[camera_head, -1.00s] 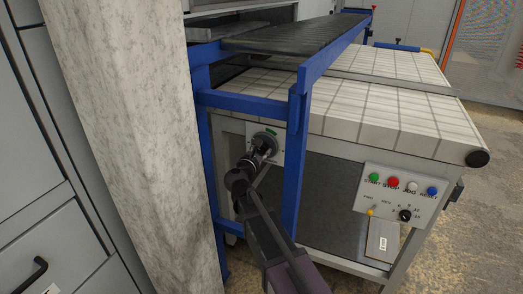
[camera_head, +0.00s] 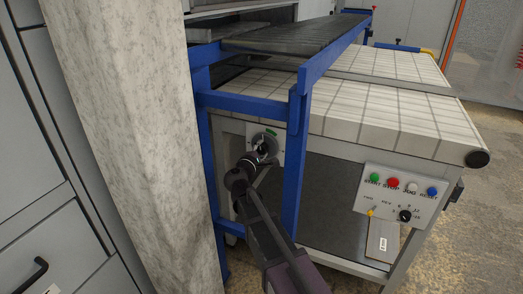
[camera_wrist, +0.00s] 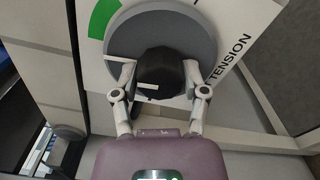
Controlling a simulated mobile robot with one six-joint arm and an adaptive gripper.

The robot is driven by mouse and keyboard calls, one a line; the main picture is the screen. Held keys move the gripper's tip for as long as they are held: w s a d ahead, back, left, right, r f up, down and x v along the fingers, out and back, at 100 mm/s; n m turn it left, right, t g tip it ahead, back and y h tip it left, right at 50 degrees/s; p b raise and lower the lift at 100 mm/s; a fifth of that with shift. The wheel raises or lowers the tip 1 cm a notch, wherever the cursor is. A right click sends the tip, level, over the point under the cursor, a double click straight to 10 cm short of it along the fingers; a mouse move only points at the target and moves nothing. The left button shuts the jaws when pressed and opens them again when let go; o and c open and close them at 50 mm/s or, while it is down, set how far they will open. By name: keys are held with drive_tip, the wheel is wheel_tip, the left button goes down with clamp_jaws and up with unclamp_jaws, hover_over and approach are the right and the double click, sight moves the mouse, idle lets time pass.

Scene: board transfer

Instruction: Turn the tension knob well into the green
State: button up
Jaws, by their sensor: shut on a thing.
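The tension knob (camera_wrist: 163,66) is a black grip on a round grey dial, on a white plate marked TENSION (camera_wrist: 229,59). A green band (camera_wrist: 103,17) curves around the dial's upper left in the wrist view. My gripper (camera_wrist: 160,77) is shut on the black grip, one finger on each side. A short white line shows on the dial left of the grip, outside the green band; I cannot tell for sure whether it is the pointer. In the head view my gripper (camera_head: 260,151) reaches the plate under the conveyor and hides most of the knob; the green mark (camera_head: 271,132) shows above.
A blue frame post (camera_head: 295,165) stands close to the right of my arm. A pale stone-like column (camera_head: 130,130) stands to the left. A control panel with coloured buttons (camera_head: 402,195) is at the right, below the tiled conveyor (camera_head: 390,115).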

drive_tip(key=m, duration=0.4)
drive_tip(key=shift+w+r+m, duration=0.15)
drive_tip(key=shift+w+m, duration=0.25)
drive_tip(key=shift+a, duration=0.1)
drive_tip(key=o, duration=1.1)
drive_tip(key=shift+o, duration=0.2)
drive_tip(key=shift+s, duration=0.25)
drive_tip(key=shift+s, duration=0.45)
drive_tip(key=v, duration=1.1)
